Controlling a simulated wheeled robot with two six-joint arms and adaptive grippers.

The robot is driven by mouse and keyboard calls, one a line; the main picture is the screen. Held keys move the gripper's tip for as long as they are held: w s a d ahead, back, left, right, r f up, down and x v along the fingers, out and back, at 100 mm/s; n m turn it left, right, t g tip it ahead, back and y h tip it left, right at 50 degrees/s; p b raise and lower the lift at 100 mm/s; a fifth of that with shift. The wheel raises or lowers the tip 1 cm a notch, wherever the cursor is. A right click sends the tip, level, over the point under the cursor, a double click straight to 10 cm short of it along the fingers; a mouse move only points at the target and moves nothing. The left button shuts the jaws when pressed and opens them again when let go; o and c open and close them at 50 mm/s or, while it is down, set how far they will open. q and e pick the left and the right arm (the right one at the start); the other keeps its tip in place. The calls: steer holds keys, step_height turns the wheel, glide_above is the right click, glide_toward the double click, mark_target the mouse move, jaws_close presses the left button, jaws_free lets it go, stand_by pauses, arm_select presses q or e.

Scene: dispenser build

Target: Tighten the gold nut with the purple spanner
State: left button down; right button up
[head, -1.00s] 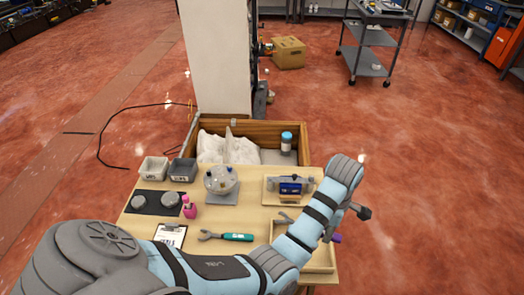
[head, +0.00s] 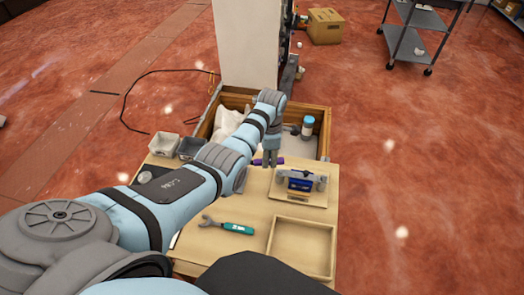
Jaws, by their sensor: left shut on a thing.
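My left gripper (head: 269,155) points down over the table between the arm and the wooden fixture board. It is shut on the purple spanner (head: 279,161), of which a short purple part shows on both sides of the fingers. I cannot tell whether the spanner touches anything. The gold nut is not visible; my left arm covers the part of the table where the clear round dispenser stood. My right gripper is not in view.
A teal-handled spanner (head: 233,227) lies on the table. An empty wooden tray (head: 300,277) is at the front right. A fixture with a blue block (head: 300,183) sits on a board to the right. Behind is a wooden crate (head: 323,140) with a blue-capped bottle (head: 308,124).

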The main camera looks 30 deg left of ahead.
arm_select(q)
steer(key=a+f+b, duration=0.1)
steer(key=a+f+n+b, duration=0.1)
steer(key=shift+w+a+f, duration=0.1)
steer(key=shift+w+f, duration=0.2)
steer(key=shift+f, duration=0.1)
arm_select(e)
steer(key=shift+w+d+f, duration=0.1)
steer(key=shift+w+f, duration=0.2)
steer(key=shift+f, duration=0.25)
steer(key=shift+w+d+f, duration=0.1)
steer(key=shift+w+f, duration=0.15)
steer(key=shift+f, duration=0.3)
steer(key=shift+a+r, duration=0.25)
arm_select(q)
steer(key=shift+f+b, duration=1)
steer(key=shift+f, duration=0.3)
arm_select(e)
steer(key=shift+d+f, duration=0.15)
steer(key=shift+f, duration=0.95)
